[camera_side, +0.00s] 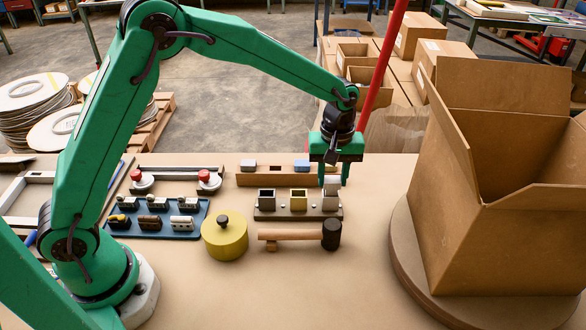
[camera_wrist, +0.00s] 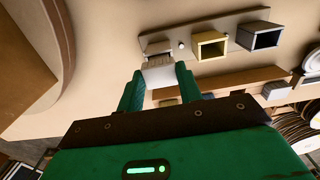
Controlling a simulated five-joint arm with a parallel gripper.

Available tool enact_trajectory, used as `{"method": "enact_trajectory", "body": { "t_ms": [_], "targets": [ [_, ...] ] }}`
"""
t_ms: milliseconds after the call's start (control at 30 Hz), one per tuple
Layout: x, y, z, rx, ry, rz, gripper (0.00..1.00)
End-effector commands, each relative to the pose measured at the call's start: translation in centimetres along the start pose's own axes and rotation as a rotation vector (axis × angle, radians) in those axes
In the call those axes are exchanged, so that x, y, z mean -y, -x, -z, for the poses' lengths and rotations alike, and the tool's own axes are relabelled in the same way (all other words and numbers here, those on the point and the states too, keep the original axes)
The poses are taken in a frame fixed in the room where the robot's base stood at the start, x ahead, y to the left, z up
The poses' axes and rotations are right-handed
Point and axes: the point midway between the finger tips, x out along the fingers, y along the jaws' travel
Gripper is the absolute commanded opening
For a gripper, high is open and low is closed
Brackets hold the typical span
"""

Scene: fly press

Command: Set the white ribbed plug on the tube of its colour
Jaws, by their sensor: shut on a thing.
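My gripper (camera_side: 332,181) is shut on the white ribbed plug (camera_wrist: 160,72), with one green finger on each side of it in the wrist view. The plug (camera_side: 332,182) is right above the white tube (camera_side: 331,201), the rightmost on the low tube base (camera_side: 298,216) in the side view. In the wrist view the plug's ribbed end overlaps the white tube (camera_wrist: 157,47), hiding part of its mouth. I cannot tell how far it is in, if at all. The yellow tube (camera_side: 299,199) and the dark grey-blue tube (camera_side: 267,198) stand open and empty to the left.
Behind the tubes, a wooden block (camera_side: 258,179) holds a whitish plug (camera_side: 248,165) and a blue plug (camera_side: 301,165). A mallet (camera_side: 295,236) and yellow lidded pot (camera_side: 225,238) lie in front. A blue tray (camera_side: 148,232) is left; a large cardboard box (camera_side: 500,220) stands right.

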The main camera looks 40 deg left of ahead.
Motion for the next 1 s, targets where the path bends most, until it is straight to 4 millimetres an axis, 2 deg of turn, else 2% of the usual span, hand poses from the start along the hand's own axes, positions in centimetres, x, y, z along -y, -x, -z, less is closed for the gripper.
{"method": "enact_trajectory", "body": {
  "t_ms": [233, 267, 367, 400, 567, 633, 1000],
  "targets": [
    [0.0, 0.0, 0.0, 0.0, 0.0, 0.0, 0.15],
    [0.0, 0.0, 0.0, 0.0, 0.0, 0.0, 0.39],
    [0.0, 0.0, 0.0, 0.0, 0.0, 0.0, 0.59],
    [0.0, 0.01, 0.0, 0.0, 0.0, 0.0, 0.61],
    [0.0, 0.01, 0.0, 0.0, 0.0, 0.0, 0.61],
    [0.0, 0.0, 0.0, 0.0, 0.0, 0.0, 0.68],
    [-0.01, 0.15, 0.01, 0.0, 0.0, 0.0, 0.68]
  ]
}}
